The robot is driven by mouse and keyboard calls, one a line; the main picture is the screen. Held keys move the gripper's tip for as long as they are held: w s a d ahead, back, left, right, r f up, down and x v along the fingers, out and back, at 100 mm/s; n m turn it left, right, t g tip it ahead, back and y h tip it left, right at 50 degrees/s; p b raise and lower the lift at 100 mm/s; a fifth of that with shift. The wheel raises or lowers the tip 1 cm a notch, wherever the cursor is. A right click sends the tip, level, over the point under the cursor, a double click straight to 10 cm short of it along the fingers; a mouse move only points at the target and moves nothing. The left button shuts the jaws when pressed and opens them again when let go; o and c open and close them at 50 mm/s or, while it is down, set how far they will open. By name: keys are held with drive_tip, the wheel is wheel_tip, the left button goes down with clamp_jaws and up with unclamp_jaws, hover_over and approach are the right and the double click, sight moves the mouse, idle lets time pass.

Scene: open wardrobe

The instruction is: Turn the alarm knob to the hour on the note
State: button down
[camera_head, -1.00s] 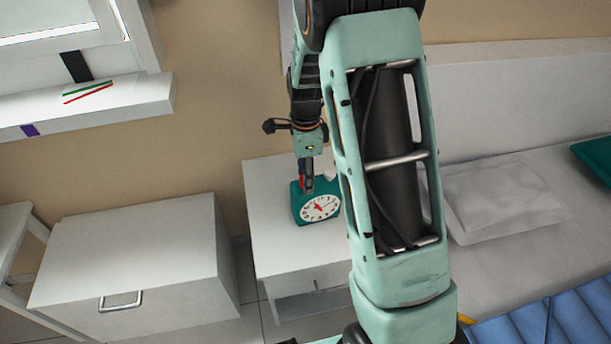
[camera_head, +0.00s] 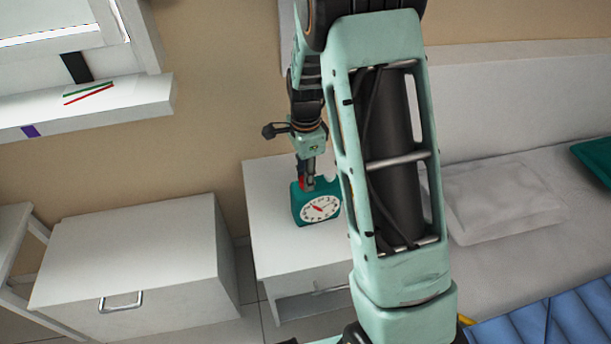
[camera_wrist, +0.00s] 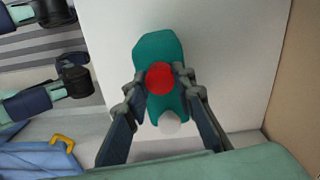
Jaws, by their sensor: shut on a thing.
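A teal alarm clock (camera_head: 298,208) stands on a white nightstand (camera_head: 262,232), its white dial (camera_head: 320,208) with a red hand facing the room. In the wrist view the clock (camera_wrist: 158,48) shows from above, with a round red knob (camera_wrist: 160,78) on top and a white knob (camera_wrist: 169,123) beside it. My gripper (camera_head: 307,184) points down at the clock's top. In the wrist view my gripper (camera_wrist: 160,82) has its fingers shut on the red knob, one on each side. The note is not clearly seen, and the hour on the dial is too small to read.
A white cabinet (camera_head: 130,262) stands left of the nightstand. A bed with a pillow (camera_head: 505,200) lies on the right. A window sill (camera_head: 85,108) with red and green strips is at upper left. The nightstand top around the clock is mostly clear.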

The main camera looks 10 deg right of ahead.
drive_tip(key=n, duration=1.3)
drive_tip(key=shift+n+p, duration=0.4)
drive_tip(key=n, duration=0.4)
drive_tip(key=shift+p, duration=0.3)
drive_tip(key=shift+n+p, duration=0.35)
drive_tip(key=shift+n, duration=1.85)
drive_tip(key=c, duration=1.6)
unclamp_jaws()
